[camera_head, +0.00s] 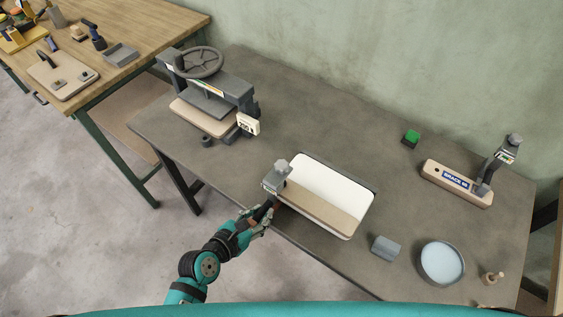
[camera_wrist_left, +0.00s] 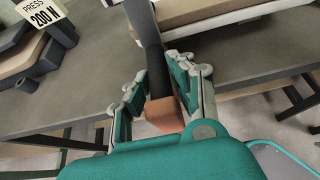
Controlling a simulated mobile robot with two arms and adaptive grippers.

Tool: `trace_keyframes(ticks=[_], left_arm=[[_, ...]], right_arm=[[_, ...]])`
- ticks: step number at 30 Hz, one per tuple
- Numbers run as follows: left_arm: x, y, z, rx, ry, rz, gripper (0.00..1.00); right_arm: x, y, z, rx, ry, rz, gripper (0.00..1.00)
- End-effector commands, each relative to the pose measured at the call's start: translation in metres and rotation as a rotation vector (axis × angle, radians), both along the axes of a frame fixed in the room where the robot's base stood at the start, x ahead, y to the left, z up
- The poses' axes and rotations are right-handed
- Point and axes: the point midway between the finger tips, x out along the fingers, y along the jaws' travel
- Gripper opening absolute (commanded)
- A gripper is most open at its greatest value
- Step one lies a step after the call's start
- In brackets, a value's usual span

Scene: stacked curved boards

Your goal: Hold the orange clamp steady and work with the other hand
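A clamp with a grey head (camera_head: 276,178) sits at the table's front edge, against the left end of a pale curved board stack (camera_head: 330,184). Its dark handle hangs below the edge; in the left wrist view it is a black bar (camera_wrist_left: 154,72) with an orange-brown end (camera_wrist_left: 163,114). My left gripper (camera_head: 266,216) is at this handle, just off the table edge. In the left wrist view its fingers (camera_wrist_left: 158,78) stand one on each side of the handle; whether they press on it I cannot tell. My right gripper is not in view.
A press (camera_head: 215,92) with a handwheel and a "200 N" sign (camera_head: 248,124) stands at the back left. A labelled board with a clamp (camera_head: 458,182), a green button (camera_head: 411,138), a grey block (camera_head: 385,248) and a round dish (camera_head: 441,263) are at the right.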

Motion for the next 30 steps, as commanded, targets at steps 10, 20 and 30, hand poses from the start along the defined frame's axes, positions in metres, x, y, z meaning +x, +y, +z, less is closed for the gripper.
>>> trace_keyframes(ticks=[10,20,30], left_arm=[[0.0009,-0.0002,0.0023,-0.002,-0.004,0.001,0.09],[0.0005,0.0001,0.0020,-0.001,-0.003,0.001,0.09],[0.0005,0.0000,0.0014,-0.001,-0.003,0.001,0.18]], right_arm=[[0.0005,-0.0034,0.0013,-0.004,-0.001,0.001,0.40],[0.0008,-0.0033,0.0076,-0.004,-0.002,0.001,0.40],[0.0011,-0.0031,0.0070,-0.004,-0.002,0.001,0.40]])
